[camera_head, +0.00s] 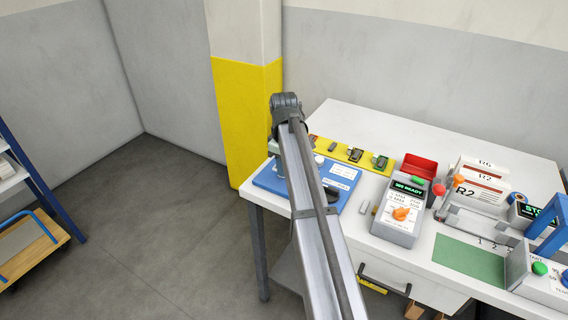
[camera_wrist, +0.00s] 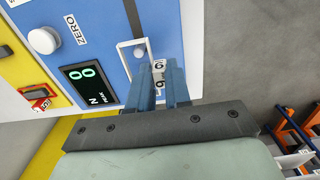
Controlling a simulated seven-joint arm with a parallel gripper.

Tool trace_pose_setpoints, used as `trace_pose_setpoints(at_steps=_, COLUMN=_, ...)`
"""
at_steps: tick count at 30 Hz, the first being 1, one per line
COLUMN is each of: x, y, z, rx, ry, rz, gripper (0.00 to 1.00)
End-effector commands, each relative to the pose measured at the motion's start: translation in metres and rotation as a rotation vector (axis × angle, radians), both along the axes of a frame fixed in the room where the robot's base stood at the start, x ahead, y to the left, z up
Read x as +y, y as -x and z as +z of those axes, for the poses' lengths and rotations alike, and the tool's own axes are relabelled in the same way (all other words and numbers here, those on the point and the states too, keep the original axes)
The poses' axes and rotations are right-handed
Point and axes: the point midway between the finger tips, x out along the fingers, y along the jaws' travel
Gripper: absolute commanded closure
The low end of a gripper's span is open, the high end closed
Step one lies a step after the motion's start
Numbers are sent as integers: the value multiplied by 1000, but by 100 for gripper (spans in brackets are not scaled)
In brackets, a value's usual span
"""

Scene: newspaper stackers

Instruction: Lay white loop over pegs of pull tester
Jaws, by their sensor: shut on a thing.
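The pull tester is a blue plate (camera_head: 272,181) at the table's left end in the head view, partly hidden behind my arm. In the wrist view its blue face (camera_wrist: 101,22) fills the upper middle, with a dark display (camera_wrist: 84,83) and a white knob (camera_wrist: 44,40). The white loop (camera_wrist: 119,58) is a thin rectangular band against the blue face. My gripper (camera_wrist: 165,72) is shut on the loop's near end. A small grey form shows inside the loop; I cannot tell whether the loop is around the pegs. My fingers are hidden in the head view.
A yellow strip with small parts (camera_head: 343,152) lies behind the tester. A grey dial box (camera_head: 397,232) and a red bin (camera_head: 420,167) stand to its right. A yellow and white pillar (camera_head: 240,120) rises behind the table's left end. Open floor lies left.

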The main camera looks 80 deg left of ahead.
Motion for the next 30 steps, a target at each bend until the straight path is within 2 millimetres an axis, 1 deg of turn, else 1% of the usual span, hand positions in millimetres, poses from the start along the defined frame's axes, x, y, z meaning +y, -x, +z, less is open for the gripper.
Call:
trace_pose_setpoints(at_steps=15, x=0, y=0, z=0, rx=0, ry=0, rz=0, gripper=100)
trace_pose_setpoints(at_steps=30, x=0, y=0, z=-7, rx=0, ry=0, rz=0, gripper=100)
